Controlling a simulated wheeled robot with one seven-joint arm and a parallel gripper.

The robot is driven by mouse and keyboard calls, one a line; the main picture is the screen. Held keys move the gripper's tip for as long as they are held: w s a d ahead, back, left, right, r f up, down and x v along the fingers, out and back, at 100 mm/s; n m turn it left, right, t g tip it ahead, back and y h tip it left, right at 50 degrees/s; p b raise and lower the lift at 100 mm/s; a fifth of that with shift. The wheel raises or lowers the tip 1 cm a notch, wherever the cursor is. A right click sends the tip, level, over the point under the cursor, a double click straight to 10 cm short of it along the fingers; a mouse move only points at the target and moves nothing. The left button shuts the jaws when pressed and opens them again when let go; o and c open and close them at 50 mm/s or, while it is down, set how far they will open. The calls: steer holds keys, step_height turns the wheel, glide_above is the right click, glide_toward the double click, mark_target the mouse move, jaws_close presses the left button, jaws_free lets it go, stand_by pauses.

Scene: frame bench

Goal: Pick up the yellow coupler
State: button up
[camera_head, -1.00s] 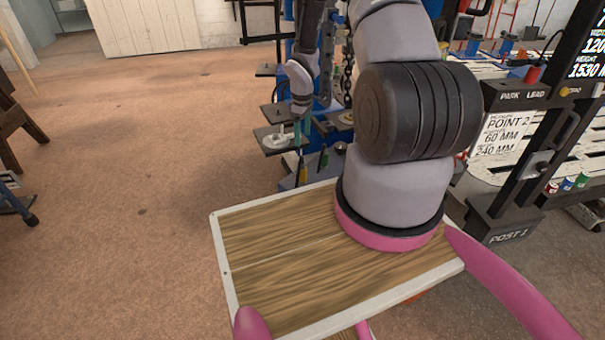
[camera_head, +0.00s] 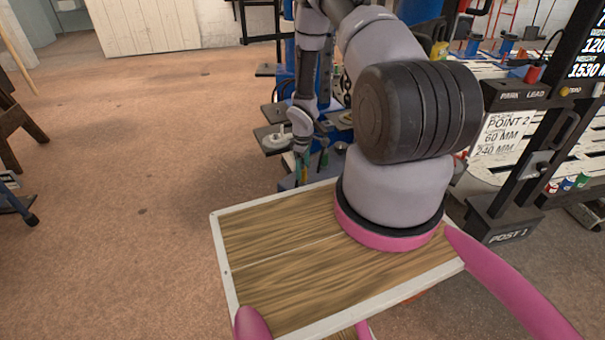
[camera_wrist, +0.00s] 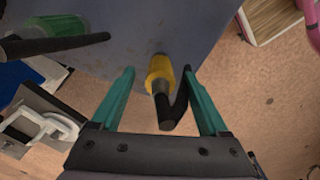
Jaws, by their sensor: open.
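The yellow coupler (camera_wrist: 158,70) shows in the wrist view, a yellow collar with a dark bent stem, on a grey-blue surface (camera_wrist: 135,35). My gripper (camera_wrist: 158,78) has two teal fingers spread apart, one on each side of the coupler. The coupler lies between the fingertips, with a visible gap on the left; the right finger is close to the dark stem. Whether the right finger touches the stem cannot be told. In the head view my gripper (camera_head: 312,165) is low beside the blue stand, and the coupler cannot be made out clearly there.
A green part with a black handle (camera_wrist: 55,45) lies at the left in the wrist view. A white clamp-like piece (camera_wrist: 45,128) sits on a dark shelf at lower left. The blue stand (camera_head: 287,183) has side shelves. Open floor (camera_head: 140,150) lies left of it.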

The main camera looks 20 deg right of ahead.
steer(key=shift+f, duration=0.35)
jaws_close()
